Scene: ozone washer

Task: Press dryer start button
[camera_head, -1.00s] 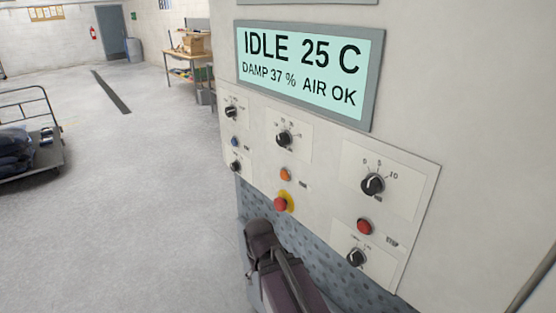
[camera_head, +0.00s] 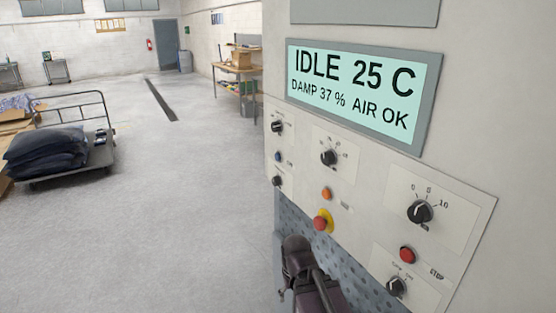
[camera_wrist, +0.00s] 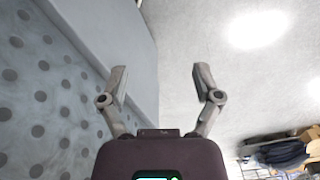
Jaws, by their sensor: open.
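The machine's control panel fills the right of the head view. Its display (camera_head: 355,92) reads IDLE 25 C, DAMP 37 %, AIR OK. Below are a small blue button (camera_head: 278,157), an orange button (camera_head: 326,194), a red button on a yellow ring (camera_head: 320,222) and a red button (camera_head: 407,255) beside a STOP label. The other small labels are unreadable, so I cannot tell which one is the dryer start button. In the wrist view my gripper (camera_wrist: 160,75) is open and empty, apart from the buttons, which do not show there. My arm rises below the panel in the head view.
Several black knobs, including a large one (camera_head: 420,212), sit among the buttons. A perforated blue-grey panel (camera_wrist: 40,85) lies close on the left in the wrist view. A cart with dark sacks (camera_head: 58,147) stands at left, a workbench (camera_head: 237,70) behind. The floor between is clear.

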